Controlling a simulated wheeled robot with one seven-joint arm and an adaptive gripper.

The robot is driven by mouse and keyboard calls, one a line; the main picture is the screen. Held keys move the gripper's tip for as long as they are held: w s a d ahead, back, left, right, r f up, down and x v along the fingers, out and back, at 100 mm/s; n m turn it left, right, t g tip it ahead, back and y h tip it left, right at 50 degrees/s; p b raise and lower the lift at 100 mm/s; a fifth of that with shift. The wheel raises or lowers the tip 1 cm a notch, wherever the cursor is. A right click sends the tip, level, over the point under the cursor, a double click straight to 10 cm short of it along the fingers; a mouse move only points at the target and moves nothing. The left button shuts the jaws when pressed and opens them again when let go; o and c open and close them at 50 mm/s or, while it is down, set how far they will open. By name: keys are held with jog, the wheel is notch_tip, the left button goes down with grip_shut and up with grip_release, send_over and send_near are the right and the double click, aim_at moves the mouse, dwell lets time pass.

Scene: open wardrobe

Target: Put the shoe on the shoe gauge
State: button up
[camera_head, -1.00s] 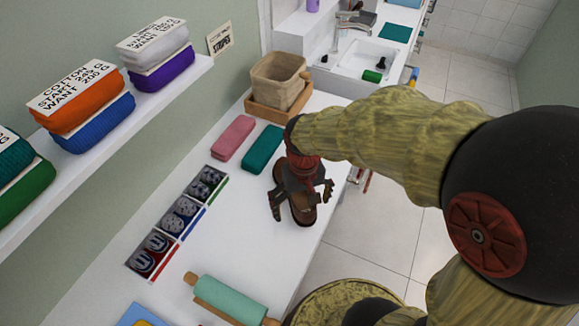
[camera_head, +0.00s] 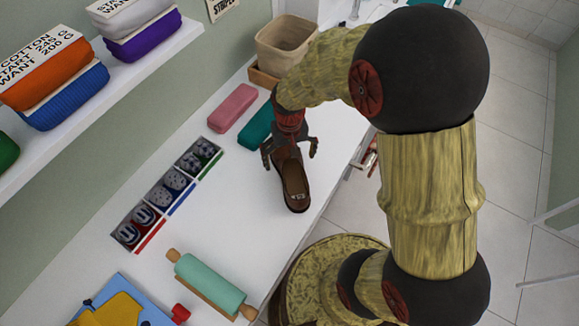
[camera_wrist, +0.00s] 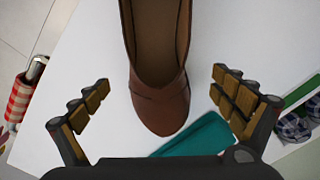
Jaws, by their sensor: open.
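A brown slip-on shoe (camera_head: 295,188) lies sole down on the white counter, near its right edge, its heel end nearer my body. My gripper (camera_head: 290,156) is open over the far, toe end of the shoe. In the wrist view the shoe (camera_wrist: 158,98) lies between the spread fingers of my gripper (camera_wrist: 161,80), with a gap on both sides and its rounded toe towards the palm. A blue board with a yellow piece (camera_head: 120,305) lies at the bottom left; it may be the shoe gauge, but it is cut off and I cannot tell.
A mint rolling pin (camera_head: 210,285) lies between the board and the shoe. Pink (camera_head: 232,108) and teal (camera_head: 256,126) cases lie behind, near a basket (camera_head: 288,42). A shelf with folded textiles (camera_head: 55,75) overhangs the left.

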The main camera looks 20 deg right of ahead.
aim_at(290, 167)
notch_tip(290, 167, down, 4)
jog(key=shift+f+b, duration=0.1)
jog(key=shift+b, duration=0.65)
jog(key=shift+s, duration=0.1)
jog(key=shift+c, duration=1.2)
jog(key=c, duration=1.4)
jog(key=shift+r, duration=0.2)
